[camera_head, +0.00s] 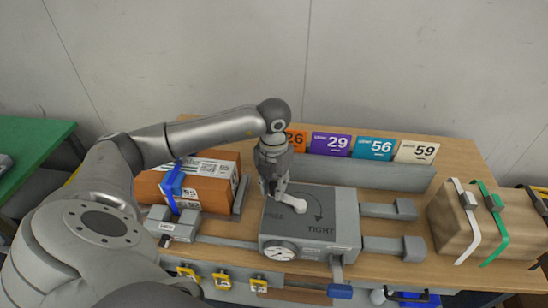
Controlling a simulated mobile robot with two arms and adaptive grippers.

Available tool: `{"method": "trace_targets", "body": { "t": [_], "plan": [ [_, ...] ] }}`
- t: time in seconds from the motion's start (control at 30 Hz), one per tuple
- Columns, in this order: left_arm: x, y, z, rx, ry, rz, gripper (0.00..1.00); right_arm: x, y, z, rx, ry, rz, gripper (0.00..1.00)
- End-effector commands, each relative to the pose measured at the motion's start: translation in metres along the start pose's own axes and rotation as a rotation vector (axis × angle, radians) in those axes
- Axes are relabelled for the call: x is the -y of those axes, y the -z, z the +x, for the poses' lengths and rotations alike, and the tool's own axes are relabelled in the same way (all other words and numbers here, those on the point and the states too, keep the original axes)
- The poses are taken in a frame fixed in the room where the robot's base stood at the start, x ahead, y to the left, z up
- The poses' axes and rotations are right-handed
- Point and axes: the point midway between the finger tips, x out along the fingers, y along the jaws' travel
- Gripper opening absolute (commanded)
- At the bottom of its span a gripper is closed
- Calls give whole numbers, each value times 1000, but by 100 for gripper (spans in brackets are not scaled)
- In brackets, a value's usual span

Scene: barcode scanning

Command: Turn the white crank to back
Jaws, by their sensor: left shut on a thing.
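The white crank (291,202) sits on top of a grey box (338,212) marked "FREE" and "TIGHT" with a curved arrow. A round gauge is on the box's front. The crank lies toward the left part of the box top, its rounded end pointing to the front right. My left gripper (275,193) comes down from above and is shut on the crank's back left part, hiding that end. My right gripper is not in view.
An orange-brown carton (206,184) with a blue strap stands left of the box. A strapped brown parcel (455,225) stands right. Numbered cards (331,143) line the back above a grey bar (369,174). Yellow clips (222,281) and a blue handle (339,291) show at the front.

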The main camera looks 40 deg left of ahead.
Motion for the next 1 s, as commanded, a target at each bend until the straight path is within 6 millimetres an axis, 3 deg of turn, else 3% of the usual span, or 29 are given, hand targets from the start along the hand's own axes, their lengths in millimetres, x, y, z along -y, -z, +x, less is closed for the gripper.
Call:
{"method": "trace_targets", "body": {
  "t": [0.03,0.07,0.23,0.63,1.0],
  "plan": [
    [0,0,-1,0,-1,-2,0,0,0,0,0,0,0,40],
    [0,0,-1,0,-1,-2,24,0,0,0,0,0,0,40],
    [0,0,0,0,-1,-1,45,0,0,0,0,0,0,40],
    [0,-1,-8,1,1,1,45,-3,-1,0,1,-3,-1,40],
    [0,-1,-80,5,2,1,45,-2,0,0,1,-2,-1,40]
  ]
}}
